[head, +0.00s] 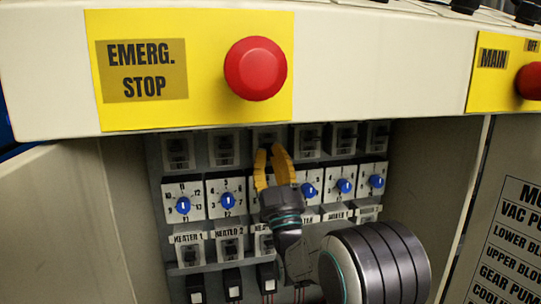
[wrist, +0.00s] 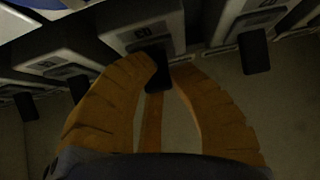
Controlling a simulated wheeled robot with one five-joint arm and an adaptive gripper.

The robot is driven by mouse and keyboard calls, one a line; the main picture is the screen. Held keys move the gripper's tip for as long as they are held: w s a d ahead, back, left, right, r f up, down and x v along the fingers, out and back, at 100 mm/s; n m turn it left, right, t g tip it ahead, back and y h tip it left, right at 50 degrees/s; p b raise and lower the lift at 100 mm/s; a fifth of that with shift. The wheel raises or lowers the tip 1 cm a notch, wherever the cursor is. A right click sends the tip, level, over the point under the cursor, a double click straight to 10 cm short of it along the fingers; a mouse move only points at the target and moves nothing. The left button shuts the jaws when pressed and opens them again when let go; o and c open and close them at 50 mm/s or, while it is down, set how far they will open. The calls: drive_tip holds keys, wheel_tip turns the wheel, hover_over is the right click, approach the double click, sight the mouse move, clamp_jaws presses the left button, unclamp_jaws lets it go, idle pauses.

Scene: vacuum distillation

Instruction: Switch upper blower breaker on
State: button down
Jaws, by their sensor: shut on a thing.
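My gripper (head: 270,152) has yellow fingers and is raised to the upper row of breakers in the panel. In the wrist view my gripper (wrist: 163,70) is shut on a small black breaker switch (wrist: 155,51), which juts from a grey breaker (wrist: 142,20). In the head view this breaker (head: 264,135) shows just above the fingertips, third from the left. I cannot read a name on it, so I cannot tell if it is the upper blower breaker. The fingers hide part of the switch.
A breaker stands close on each side, left (head: 224,148) and right (head: 307,141). Dials with blue knobs (head: 227,200) sit below. A beige ledge with a red emergency stop button (head: 255,68) overhangs the recess. A side wall (head: 130,195) bounds it at left.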

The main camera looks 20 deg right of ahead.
drive_tip(key=shift+d+r+g, duration=0.15)
drive_tip(key=shift+r+g, duration=0.05)
drive_tip(key=shift+g, duration=0.1)
drive_tip(key=g+p, duration=0.1)
drive_tip(key=r+g+p, duration=0.1)
drive_tip(key=shift+s+r+g+p, duration=0.2)
drive_tip(key=shift+r+g+p, duration=0.1)
drive_tip(key=shift+g+p, duration=0.1)
drive_tip(key=shift+r+g+p, duration=0.35)
drive_tip(key=shift+g+p, duration=0.55)
drive_tip(key=shift+p, duration=0.25)
drive_tip(key=shift+w+g+p, duration=0.1)
drive_tip(key=shift+g+p, duration=0.4)
drive_tip(key=shift+p, duration=0.2)
drive_tip(key=c, duration=1.3)
unclamp_jaws()
drive_tip(key=shift+d, duration=0.15)
drive_tip(key=shift+f, duration=0.1)
